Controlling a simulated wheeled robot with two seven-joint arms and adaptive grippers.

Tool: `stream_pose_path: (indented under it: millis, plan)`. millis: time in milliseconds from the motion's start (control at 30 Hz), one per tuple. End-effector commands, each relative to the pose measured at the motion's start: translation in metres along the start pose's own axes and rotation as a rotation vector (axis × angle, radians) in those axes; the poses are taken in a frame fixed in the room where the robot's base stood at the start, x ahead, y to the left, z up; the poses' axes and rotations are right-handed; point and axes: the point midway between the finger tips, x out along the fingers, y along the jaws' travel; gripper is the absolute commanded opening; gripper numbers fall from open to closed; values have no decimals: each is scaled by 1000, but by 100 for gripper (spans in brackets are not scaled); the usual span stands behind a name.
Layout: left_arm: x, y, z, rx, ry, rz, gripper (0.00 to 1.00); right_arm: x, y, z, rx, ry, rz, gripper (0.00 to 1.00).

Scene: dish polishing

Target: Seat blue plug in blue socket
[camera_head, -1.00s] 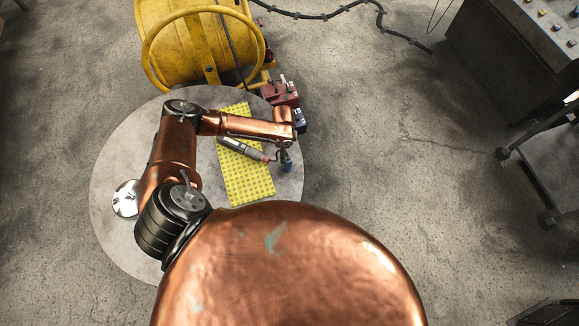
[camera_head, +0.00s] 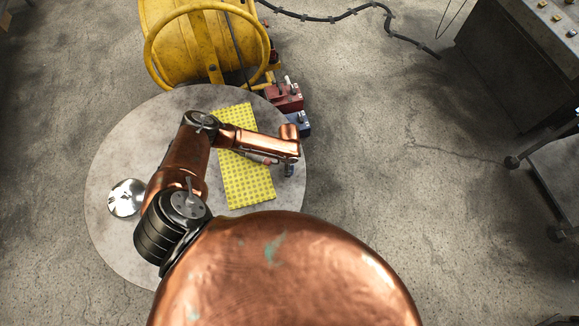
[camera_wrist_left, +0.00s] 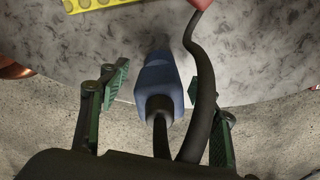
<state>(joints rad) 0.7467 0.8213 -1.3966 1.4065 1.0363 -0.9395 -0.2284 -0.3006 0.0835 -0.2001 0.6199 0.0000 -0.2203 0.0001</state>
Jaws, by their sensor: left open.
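The blue plug (camera_wrist_left: 158,85) lies on the round grey table, with a black cable running from it toward my wrist. My left gripper (camera_wrist_left: 170,98) is open, with one green finger on each side of the plug and visible gaps between. In the head view my left gripper (camera_head: 289,170) is small and dark near the table's right edge, and the plug cannot be made out clearly there. A blue box (camera_head: 299,124), which looks like the blue socket, is at the table's upper right edge, partly hidden by my arm. My right gripper is not in view.
A yellow dotted mat (camera_head: 250,188) lies on the table (camera_head: 110,160), with a grey and red tool (camera_head: 262,159) partly under my arm. A shiny dish (camera_head: 126,198) is at left. A red box (camera_head: 285,97) and yellow reel (camera_head: 190,45) stand behind. A second black cable (camera_wrist_left: 203,90) passes beside the plug.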

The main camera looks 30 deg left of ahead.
Motion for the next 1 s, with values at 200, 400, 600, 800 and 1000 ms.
stream_pose_path:
  millis: [200, 400, 600, 800, 1000]
  plan:
    - [-1, 0, 0, 0, 1, -1, 52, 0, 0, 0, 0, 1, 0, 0]
    - [-1, 0, 0, 0, 1, 0, 39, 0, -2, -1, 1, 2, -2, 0]
    - [-1, 0, 0, 0, 1, 0, 25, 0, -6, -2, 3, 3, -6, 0]
    - [-1, 0, 0, 0, 1, 0, 11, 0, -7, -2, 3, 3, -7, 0]
    - [-1, -1, -1, 0, 1, -1, 7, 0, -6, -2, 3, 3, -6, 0]
